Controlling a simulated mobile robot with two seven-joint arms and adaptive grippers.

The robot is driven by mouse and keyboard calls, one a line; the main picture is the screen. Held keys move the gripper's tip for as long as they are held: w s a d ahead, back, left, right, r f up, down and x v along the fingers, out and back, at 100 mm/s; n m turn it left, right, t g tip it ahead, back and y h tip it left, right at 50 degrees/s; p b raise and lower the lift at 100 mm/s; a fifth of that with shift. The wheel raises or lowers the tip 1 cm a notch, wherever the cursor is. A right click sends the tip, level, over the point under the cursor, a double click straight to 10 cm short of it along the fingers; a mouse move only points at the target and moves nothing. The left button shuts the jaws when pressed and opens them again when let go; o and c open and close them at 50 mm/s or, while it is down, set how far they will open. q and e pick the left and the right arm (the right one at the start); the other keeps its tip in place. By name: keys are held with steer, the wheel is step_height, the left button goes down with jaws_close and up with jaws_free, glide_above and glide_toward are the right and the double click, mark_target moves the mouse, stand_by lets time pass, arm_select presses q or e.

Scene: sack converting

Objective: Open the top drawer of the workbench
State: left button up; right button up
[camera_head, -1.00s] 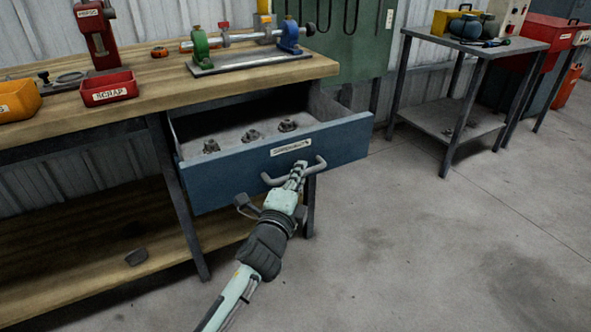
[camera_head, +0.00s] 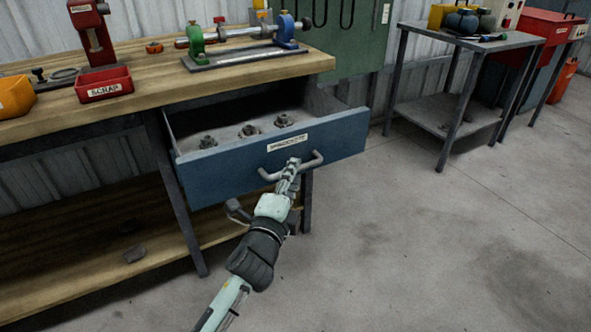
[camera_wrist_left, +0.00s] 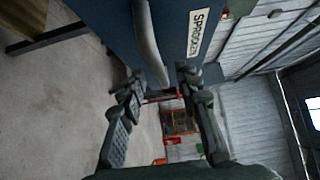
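The workbench (camera_head: 240,88) has a wooden top, and its blue-fronted top drawer (camera_head: 215,170) stands pulled well out, with its inside showing. Three small dark metal parts, one of them at the drawer's middle (camera_head: 249,130), lie inside. The front carries a white label and a grey bar handle (camera_head: 312,163), which also shows in the left wrist view (camera_wrist_left: 148,45). My left gripper (camera_head: 291,166) is at the middle of the handle. In the left wrist view its fingers (camera_wrist_left: 163,85) are spread, with gaps beside the bar. My right gripper is not in view.
A red scrap bin (camera_head: 104,88), a yellow bin (camera_head: 14,98) and a shaft fixture (camera_head: 245,54) stand on the benchtop. A lower shelf (camera_head: 90,250) lies beneath. A grey side table (camera_head: 455,34) stands at the back right. The floor in front is clear.

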arm_select(q)
steer(key=s+a, duration=0.1)
steer(key=s, duration=0.8)
steer(key=shift+a, duration=0.4)
